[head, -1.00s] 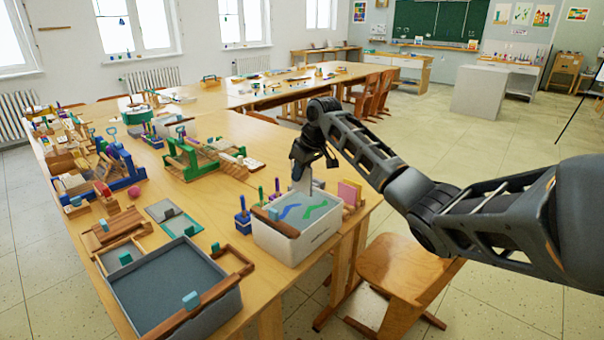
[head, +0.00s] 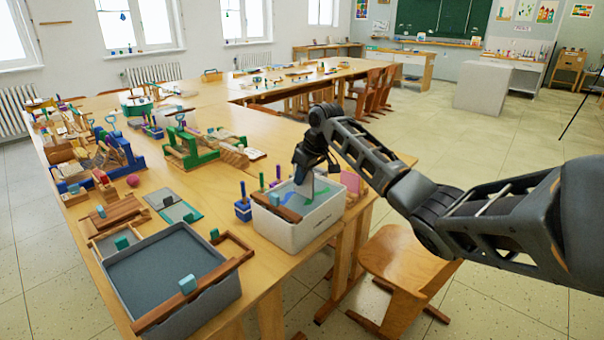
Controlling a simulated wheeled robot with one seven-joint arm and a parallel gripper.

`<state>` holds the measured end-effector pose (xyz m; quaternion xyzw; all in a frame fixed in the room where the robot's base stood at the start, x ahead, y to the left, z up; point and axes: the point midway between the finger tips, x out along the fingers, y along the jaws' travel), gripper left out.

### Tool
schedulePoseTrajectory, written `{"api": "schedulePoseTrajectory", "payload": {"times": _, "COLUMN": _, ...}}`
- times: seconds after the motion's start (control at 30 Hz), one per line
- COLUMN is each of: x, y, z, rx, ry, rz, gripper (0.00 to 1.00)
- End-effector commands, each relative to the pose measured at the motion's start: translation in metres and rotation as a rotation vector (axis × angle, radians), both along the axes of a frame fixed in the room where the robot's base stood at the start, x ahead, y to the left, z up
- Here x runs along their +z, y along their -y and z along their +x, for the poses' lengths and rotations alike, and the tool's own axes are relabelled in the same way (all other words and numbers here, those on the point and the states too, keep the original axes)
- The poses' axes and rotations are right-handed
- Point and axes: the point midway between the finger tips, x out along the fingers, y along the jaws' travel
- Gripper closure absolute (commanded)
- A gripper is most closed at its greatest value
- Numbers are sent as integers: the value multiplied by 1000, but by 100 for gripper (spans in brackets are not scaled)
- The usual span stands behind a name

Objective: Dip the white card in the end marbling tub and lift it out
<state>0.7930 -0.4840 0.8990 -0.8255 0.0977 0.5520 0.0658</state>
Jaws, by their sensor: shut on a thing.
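The marbling tub (head: 304,235) is a white box with blue and green swirls on its liquid, near the table's right edge. My gripper (head: 309,176) is over the tub, pointing down, shut on the white card. The white card (head: 304,189) hangs upright below the fingers, and its lower part reaches down inside the tub's rim. I cannot tell how deep its lower edge sits in the liquid. A wooden bar lies across the tub's left side.
A larger grey tub (head: 165,280) with wooden bars stands at the front left. A blue holder (head: 243,208) is left of the marbling tub, and a pink block (head: 351,182) is behind it. A wooden chair (head: 405,265) stands right of the table (head: 222,192).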

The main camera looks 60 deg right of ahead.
Motion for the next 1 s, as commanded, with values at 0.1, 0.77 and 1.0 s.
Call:
{"api": "schedulePoseTrajectory", "payload": {"times": 0.1, "x": -9, "y": 0, "z": 0, "rx": 0, "ry": 0, "rz": 0, "gripper": 100}}
{"api": "schedulePoseTrajectory", "payload": {"times": 0.77, "x": -51, "y": 0, "z": 0, "rx": 0, "ry": 1, "rz": 0, "gripper": 100}}
{"api": "schedulePoseTrajectory", "payload": {"times": 1.0, "x": -66, "y": 0, "z": 0, "rx": 0, "ry": 0, "rz": 0, "gripper": 100}}
